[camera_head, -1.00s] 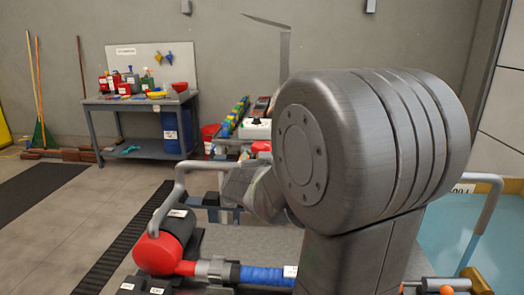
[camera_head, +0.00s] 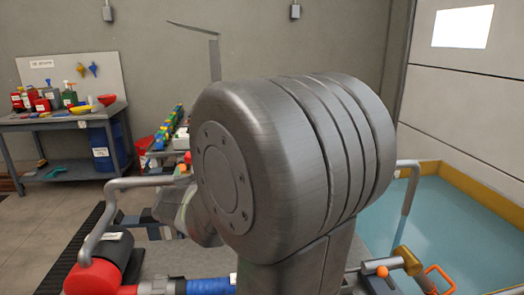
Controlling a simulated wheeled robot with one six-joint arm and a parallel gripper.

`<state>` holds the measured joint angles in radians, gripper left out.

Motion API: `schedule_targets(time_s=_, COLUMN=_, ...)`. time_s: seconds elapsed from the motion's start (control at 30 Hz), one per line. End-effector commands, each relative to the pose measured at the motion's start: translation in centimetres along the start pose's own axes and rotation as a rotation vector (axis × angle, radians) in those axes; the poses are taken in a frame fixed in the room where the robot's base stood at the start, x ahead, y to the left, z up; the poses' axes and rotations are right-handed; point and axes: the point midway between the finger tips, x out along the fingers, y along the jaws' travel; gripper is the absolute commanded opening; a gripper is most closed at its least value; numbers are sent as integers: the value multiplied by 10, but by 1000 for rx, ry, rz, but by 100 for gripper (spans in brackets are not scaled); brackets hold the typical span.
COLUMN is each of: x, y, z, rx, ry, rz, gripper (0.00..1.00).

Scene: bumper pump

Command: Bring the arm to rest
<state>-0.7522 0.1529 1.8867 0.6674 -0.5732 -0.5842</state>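My arm (camera_head: 290,160) fills the middle of the head view. A large grey rounded joint with ring grooves and a bolted round cap stands up close to the camera. A grey link (camera_head: 300,268) runs down from it. A smaller grey part of the arm (camera_head: 198,215) shows behind it, to the lower left. My gripper is not visible, so its fingers and anything in them cannot be seen.
A red and black pump (camera_head: 92,280) with a blue-wrapped pipe (camera_head: 208,286) lies at the lower left. A grey rail (camera_head: 98,215) rises beside it. A workbench (camera_head: 60,122) stands at the back left. A blue-floored basin with a yellow rim (camera_head: 500,200) lies right.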

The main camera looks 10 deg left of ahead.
Motion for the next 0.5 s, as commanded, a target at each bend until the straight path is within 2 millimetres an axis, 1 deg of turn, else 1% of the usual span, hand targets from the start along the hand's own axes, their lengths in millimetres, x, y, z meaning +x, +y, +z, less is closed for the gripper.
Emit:
schedule_targets(time_s=0.1, x=21, y=0, z=2, rx=-1, ry=-2, rz=1, gripper=80)
schedule_targets(time_s=0.5, x=91, y=1, z=1, rx=-1, ry=-2, rz=1, gripper=80)
